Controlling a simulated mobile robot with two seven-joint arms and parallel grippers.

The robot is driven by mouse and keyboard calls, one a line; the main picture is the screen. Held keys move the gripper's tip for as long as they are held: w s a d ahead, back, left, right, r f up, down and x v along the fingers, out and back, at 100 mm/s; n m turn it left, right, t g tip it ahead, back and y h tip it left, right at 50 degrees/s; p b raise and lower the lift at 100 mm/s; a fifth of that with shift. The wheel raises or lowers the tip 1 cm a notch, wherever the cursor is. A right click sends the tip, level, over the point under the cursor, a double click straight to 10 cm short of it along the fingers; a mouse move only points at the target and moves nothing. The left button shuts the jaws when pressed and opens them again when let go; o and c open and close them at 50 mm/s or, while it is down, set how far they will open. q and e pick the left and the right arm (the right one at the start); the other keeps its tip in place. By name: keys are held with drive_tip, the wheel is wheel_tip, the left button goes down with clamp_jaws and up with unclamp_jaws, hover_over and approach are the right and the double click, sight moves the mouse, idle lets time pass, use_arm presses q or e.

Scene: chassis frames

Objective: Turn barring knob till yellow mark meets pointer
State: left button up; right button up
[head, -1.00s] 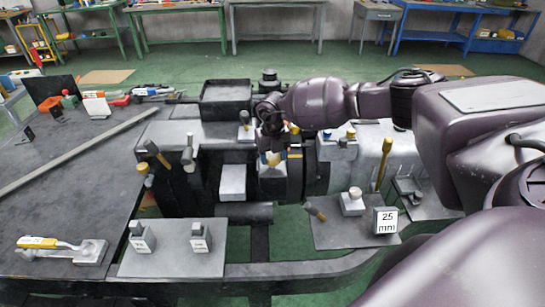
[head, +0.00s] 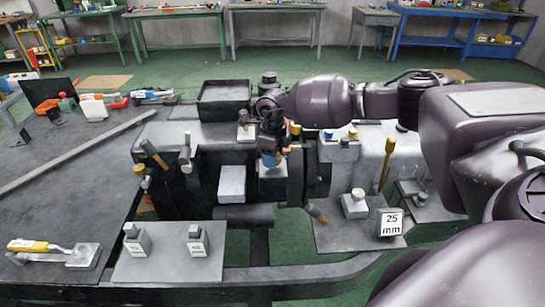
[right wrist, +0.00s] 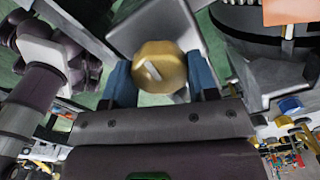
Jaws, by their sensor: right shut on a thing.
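My right gripper (head: 269,158) is above the machine's middle, beside the dark round flange (head: 296,172). In the right wrist view its two blue fingers (right wrist: 160,82) are on either side of a brass-coloured knob (right wrist: 158,66), shut on it. The knob's face carries a short pale bar, tilted in the picture. In the head view the gripper hides the knob. My left gripper is not in view.
A black open tray (head: 224,95) stands behind the gripper. A yellow-topped post (head: 386,163) and a "25 mm" block (head: 391,223) are to the right. A yellow-handled tool (head: 36,246) lies at front left.

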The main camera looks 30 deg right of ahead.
drive_tip(key=shift+n, duration=0.6)
drive_tip(key=shift+w+r+n, duration=0.1)
drive_tip(key=shift+n, duration=0.2)
drive_tip(key=o, duration=0.9)
wheel_tip(320, 180, up, 11)
drive_tip(key=shift+f, duration=0.15)
idle(0.3)
